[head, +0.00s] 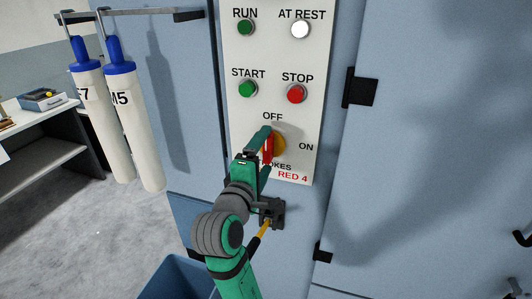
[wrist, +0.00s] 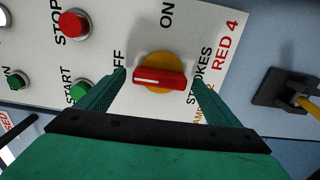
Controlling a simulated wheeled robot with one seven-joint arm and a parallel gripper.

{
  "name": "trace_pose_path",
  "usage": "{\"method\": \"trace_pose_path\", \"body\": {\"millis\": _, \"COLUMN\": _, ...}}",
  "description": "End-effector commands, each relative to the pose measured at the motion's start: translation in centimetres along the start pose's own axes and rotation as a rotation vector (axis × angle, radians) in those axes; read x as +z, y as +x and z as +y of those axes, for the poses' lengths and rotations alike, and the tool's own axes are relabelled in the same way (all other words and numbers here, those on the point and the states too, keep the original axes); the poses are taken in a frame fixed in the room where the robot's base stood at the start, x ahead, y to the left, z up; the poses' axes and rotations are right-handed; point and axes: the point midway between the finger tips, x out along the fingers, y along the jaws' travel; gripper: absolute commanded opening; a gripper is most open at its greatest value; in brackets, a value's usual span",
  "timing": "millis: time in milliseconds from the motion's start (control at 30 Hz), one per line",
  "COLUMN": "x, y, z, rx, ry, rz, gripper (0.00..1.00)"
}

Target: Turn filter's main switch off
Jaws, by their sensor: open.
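The main switch is a red handle with a white line on a yellow disc; it shows in the wrist view (wrist: 160,79) and partly behind my gripper in the head view (head: 268,147). The handle stands upright on the panel, its white line on the end towards OFF; ON is to the right in the head view. My gripper (wrist: 159,80) is open, one finger beyond each end of the handle, with gaps visible. It also shows over the switch in the head view (head: 266,151). Whether the fingers touch the disc or panel I cannot tell.
The white panel (head: 269,55) has a green START button (head: 248,89) and red STOP button (head: 297,93) above the switch. A black bracket with a yellow rod (head: 272,212) sits below. Black hinges (head: 361,87) stick out at right. White cylinders (head: 133,130) hang at left.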

Motion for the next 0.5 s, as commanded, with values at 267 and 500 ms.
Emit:
{"method": "trace_pose_path", "body": {"millis": 267, "x": -0.1, "y": -5.2, "z": -0.1, "rx": -0.001, "ry": 0.002, "rz": 0.004, "gripper": 0.86}}
{"method": "trace_pose_path", "body": {"millis": 500, "x": -0.1, "y": -8.7, "z": -0.1, "rx": -0.001, "ry": 0.001, "rz": 0.003, "gripper": 0.86}}
